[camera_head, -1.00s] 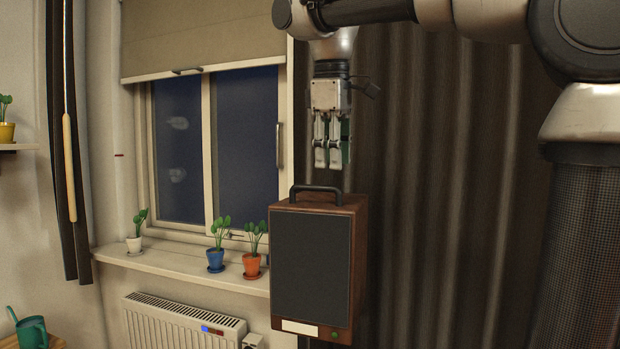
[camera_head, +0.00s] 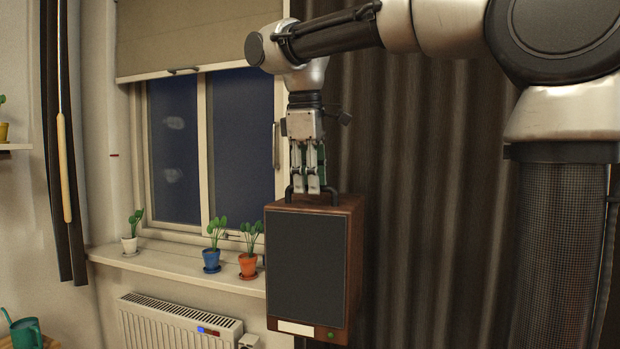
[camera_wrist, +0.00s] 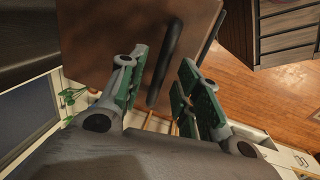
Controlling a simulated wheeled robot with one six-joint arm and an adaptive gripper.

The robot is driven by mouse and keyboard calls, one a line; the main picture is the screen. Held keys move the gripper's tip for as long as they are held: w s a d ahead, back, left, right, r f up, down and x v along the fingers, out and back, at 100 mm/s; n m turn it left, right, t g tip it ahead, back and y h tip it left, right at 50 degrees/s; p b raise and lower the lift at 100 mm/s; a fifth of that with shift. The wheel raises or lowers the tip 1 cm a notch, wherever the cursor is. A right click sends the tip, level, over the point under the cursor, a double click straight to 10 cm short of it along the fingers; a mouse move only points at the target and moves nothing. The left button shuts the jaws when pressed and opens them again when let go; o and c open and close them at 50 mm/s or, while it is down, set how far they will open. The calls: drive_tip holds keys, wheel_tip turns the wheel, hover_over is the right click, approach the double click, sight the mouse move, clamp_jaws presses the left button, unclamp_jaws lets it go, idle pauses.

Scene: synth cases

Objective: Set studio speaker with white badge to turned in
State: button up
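The studio speaker (camera_head: 307,268) has a brown wooden case, a dark front and a white badge (camera_head: 295,328) at the lower front edge. Its front faces my head camera. A black handle (camera_wrist: 168,52) stands on its wooden top, and an end of it (camera_head: 289,193) shows beside my fingers in the head view. My gripper (camera_head: 312,187) points down just above the speaker's top, at the handle. In the wrist view its green-padded fingers (camera_wrist: 160,92) are open, one side left and one right of the handle, with gaps showing.
A windowsill (camera_head: 180,266) with potted plants, the nearest in an orange pot (camera_head: 248,265), lies left of the speaker. A radiator (camera_head: 180,322) is below the sill. A dark curtain (camera_head: 430,200) hangs behind and to the right.

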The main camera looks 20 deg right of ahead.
sight(325, 204)
clamp_jaws()
drive_tip(key=shift+s+d+n, duration=0.25)
drive_tip(key=shift+d+n, duration=0.15)
drive_tip(key=shift+n, duration=0.35)
drive_tip(key=shift+s+d+n, duration=0.2)
drive_tip(key=shift+d+n, duration=0.2)
drive_tip(key=shift+n, duration=0.35)
drive_tip(key=shift+s+d+n+y, duration=0.15)
drive_tip(key=shift+d+n+y, duration=0.5)
drive_tip(key=shift+n, duration=0.75)
drive_tip(key=shift+d, duration=0.15)
unclamp_jaws()
